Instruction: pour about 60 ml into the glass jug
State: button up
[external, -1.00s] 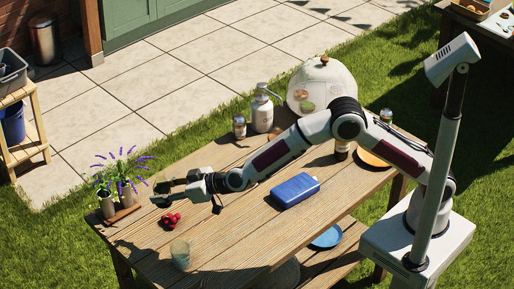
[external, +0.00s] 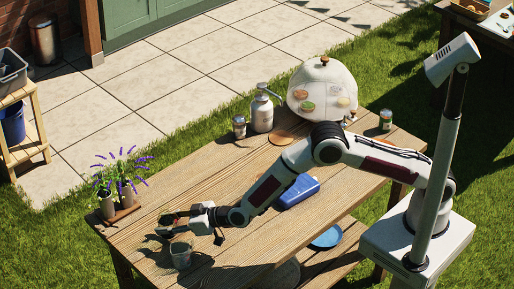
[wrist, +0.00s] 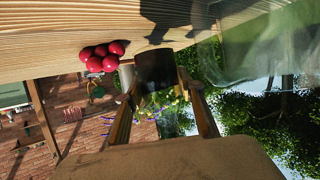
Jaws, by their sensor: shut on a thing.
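The clear glass jug (external: 181,257) stands near the front left of the table. A large, blurred, translucent glass shape, apparently the jug, fills the upper right of the wrist view (wrist: 235,55). My gripper (external: 172,226) is just above and behind the jug in the external view. In the wrist view my gripper (wrist: 165,100) is shut on a dark brown vessel (wrist: 156,72), which sits between its two fingers. The wrist picture is turned over, with the tabletop at the top. The vessel's mouth and any liquid in it cannot be made out.
Red round fruits (wrist: 102,56) lie on the table close to the gripper. Potted lavender (external: 120,185) stands at the left end. A blue container (external: 298,191) lies mid-table, partly behind my arm. A pump flask (external: 262,112) and a clear dome (external: 323,90) stand at the back.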

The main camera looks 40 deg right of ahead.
aim_at(166, 210)
jog(key=shift+f, duration=0.4)
jog(key=shift+s+r, duration=0.1)
jog(key=shift+r, duration=0.05)
jog(key=shift+s+a+r+n+t+y, duration=0.15)
jog(key=shift+s+r+n+t, duration=0.1)
jog(key=shift+r+n+t, duration=0.45)
jog(key=shift+s+a+r+n+t+y, duration=0.1)
jog(key=shift+s+r+n+t+y, duration=0.1)
jog(key=shift+r+n+t, duration=0.5)
jog(key=r+n+t, duration=0.1)
jog(key=s+r+n+t+y, duration=0.1)
jog(key=r, duration=0.1)
jog(key=shift+a+r+t, duration=0.1)
jog(key=shift+r+t, duration=0.1)
jog(key=shift+t, duration=0.1)
jog(key=shift+r+n+t, duration=0.4)
jog(key=shift+r+n, duration=0.05)
jog(key=shift+n, duration=0.05)
jog(key=shift+w+r+n+t+y, duration=0.15)
jog(key=shift+r+n+y, duration=0.25)
jog(key=shift+r, duration=0.2)
jog(key=shift+w+r+n+t+y, duration=0.15)
jog(key=shift+r+n+y, duration=0.25)
jog(key=shift+r, duration=0.2)
jog(key=shift+w+r+n+t+y, duration=0.15)
jog(key=shift+r+n+t+y, duration=0.15)
jog(key=shift+r+n+y, duration=0.45)
jog(key=shift+f+n, duration=0.2)
jog(key=shift+n, duration=0.25)
